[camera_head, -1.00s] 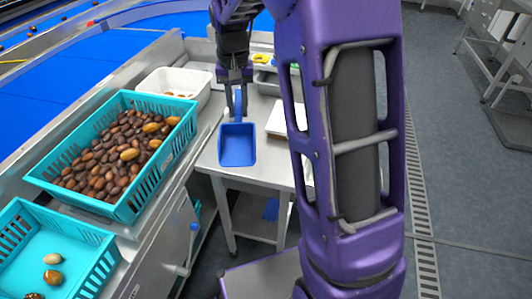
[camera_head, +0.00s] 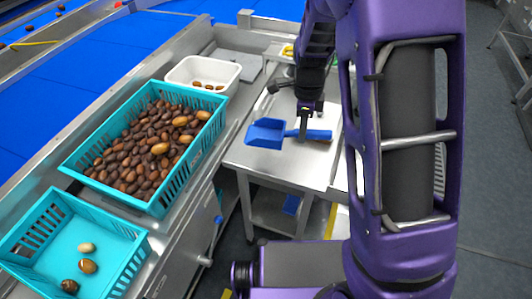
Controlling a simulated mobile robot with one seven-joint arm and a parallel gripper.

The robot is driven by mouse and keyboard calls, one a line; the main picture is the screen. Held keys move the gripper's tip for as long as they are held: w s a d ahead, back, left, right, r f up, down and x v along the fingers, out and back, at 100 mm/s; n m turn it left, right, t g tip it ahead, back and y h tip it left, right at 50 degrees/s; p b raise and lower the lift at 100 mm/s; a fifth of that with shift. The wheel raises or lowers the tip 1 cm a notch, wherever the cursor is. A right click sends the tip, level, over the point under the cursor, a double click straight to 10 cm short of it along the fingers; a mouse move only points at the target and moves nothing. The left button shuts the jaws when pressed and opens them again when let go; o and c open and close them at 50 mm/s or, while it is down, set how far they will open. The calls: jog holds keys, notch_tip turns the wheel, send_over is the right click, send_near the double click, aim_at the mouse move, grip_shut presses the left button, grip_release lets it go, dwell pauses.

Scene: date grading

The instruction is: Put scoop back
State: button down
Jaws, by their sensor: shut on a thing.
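A blue scoop (camera_head: 266,134) shows in the head view over the small steel side table (camera_head: 262,165). Its open pan points left and its handle (camera_head: 316,134) points right. My gripper (camera_head: 304,132) points down and is shut on the scoop's handle. The scoop looks empty. A pale flat board or pad (camera_head: 328,122) lies on the table behind and under the handle. I cannot tell whether the scoop touches the table or hangs just above it.
A teal crate (camera_head: 150,205) full of brown dates stands left of the table. A second teal crate (camera_head: 118,270) in front holds a few dates. A white tub (camera_head: 222,92) with a few dates stands behind. Blue conveyor belts (camera_head: 120,70) run at the far left.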

jog(key=shift+s+a+f+m, duration=0.1)
jog(key=shift+s+f+m, duration=0.15)
jog(key=shift+m, duration=0.55)
notch_tip(320, 180, down, 10)
jog(key=shift+r+b, duration=0.1)
jog(key=shift+b, duration=0.45)
jog(key=shift+f, duration=0.25)
jog(key=c, duration=0.7)
grip_release()
jog(key=shift+r, duration=0.15)
notch_tip(320, 180, up, 12)
jog(key=shift+a+r+p, duration=0.1)
jog(key=shift+a+p, duration=0.05)
jog(key=shift+p, duration=0.65)
jog(key=shift+w, duration=0.1)
